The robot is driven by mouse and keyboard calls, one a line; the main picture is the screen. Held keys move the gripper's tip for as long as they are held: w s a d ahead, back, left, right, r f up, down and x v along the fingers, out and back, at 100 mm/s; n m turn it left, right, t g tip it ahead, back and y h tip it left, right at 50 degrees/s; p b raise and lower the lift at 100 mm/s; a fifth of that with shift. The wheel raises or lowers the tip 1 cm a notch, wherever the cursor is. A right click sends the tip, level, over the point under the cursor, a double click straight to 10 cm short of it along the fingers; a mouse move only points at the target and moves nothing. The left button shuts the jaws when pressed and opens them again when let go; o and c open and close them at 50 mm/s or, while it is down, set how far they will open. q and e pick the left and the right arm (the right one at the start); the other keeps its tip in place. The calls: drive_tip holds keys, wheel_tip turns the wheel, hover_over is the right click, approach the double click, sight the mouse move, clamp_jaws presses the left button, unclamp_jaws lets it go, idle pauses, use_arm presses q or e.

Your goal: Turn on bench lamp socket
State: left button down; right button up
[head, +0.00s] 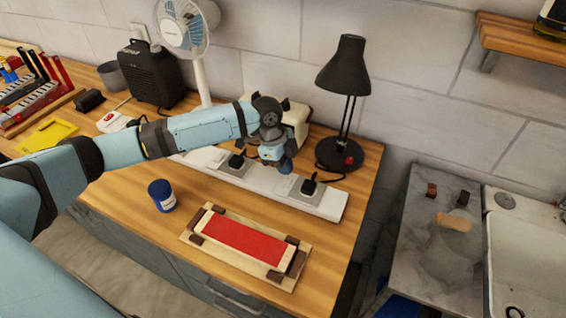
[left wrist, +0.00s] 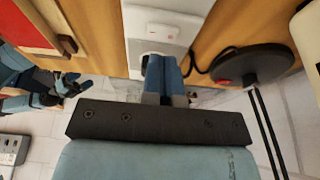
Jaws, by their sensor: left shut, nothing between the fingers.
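A long white socket strip (head: 325,206) lies along the back of the wooden bench, with grey socket plates and black plugs (head: 308,187) in it. My left gripper (head: 285,170) is shut and empty, pointing down over the strip beside the right-hand plug. In the left wrist view its blue fingers (left wrist: 165,68) overlap the edge of a socket plate, near a white switch (left wrist: 160,31) with a red mark. I cannot tell whether they touch. The black lamp (head: 343,68) stands behind the strip's right end. My right gripper (left wrist: 66,86) shows small at the left; its jaws are unclear.
A wooden frame with a red panel (head: 243,238) and a blue jar (head: 161,195) lie in front of the strip. A cream appliance (head: 296,115), a fan (head: 186,28) and a black heater (head: 150,72) stand behind. A sink (head: 530,250) is at the right.

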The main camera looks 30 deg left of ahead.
use_arm(q)
drive_tip(key=v, duration=0.3)
drive_tip(key=shift+s+a+r+b, duration=0.15)
drive_tip(key=shift+s+r+b, duration=0.15)
drive_tip(key=s+v, duration=0.1)
drive_tip(key=v, duration=0.6)
drive_tip(key=shift+s, duration=0.2)
use_arm(e)
drive_tip(key=shift+a+r, duration=0.2)
use_arm(q)
drive_tip(key=shift+r, duration=0.1)
use_arm(e)
drive_tip(key=shift+r, duration=0.2)
